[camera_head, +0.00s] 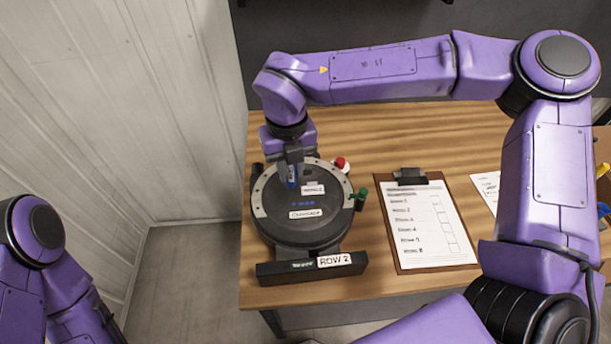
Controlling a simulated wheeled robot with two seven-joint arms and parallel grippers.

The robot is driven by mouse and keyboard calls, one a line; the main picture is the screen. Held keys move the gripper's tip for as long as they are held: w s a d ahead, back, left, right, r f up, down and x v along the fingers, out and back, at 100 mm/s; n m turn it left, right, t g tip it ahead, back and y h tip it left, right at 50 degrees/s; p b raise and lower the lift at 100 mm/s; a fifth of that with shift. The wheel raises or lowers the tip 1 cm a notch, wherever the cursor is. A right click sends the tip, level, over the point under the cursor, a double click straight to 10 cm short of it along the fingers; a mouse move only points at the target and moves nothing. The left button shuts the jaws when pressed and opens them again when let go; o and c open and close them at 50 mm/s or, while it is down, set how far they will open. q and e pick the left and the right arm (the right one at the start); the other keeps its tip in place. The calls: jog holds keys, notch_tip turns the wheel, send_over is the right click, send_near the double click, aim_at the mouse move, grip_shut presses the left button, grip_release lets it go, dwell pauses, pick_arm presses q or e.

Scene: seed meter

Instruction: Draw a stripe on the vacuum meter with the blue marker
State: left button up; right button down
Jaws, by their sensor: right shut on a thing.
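The vacuum meter (282,228) is a round black device with a pale rim arc, standing at the left end of the wooden table. It bears small white labels and a front plate (290,267) marked "ROW 2". My right gripper (293,167) points down over the back of its top and is shut on the blue marker (292,183). The marker's tip is low, close to the black face; I cannot tell whether it touches. A small blue mark (303,203) shows on the face just in front of the marker. My left arm is at the lower left, its gripper out of frame.
A clipboard (403,258) with a row checklist lies right of the meter. Red (341,163) and green (362,193) knobs stick out at the meter's right side. Another paper (487,187) and a tray of markers lie farther right, partly behind my right arm.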

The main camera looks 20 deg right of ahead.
aim_at(294, 183)
jog(key=shift+w+d+r, duration=0.15)
jog(key=shift+w+r, duration=0.15)
jog(key=shift+r, duration=0.15)
jog(key=shift+s+d+f+b, duration=0.2)
jog(key=shift+s+f+b, duration=0.05)
jog(key=shift+f+b, duration=0.35)
notch_tip(294, 183, down, 4)
jog(key=b, duration=0.3)
jog(key=shift+a+b, duration=0.15)
jog(key=shift+b, duration=0.15)
jog(key=shift+w+f, duration=0.1)
jog(key=shift+f, duration=0.4)
jog(key=shift+r, duration=0.1)
jog(key=shift+f, duration=0.4)
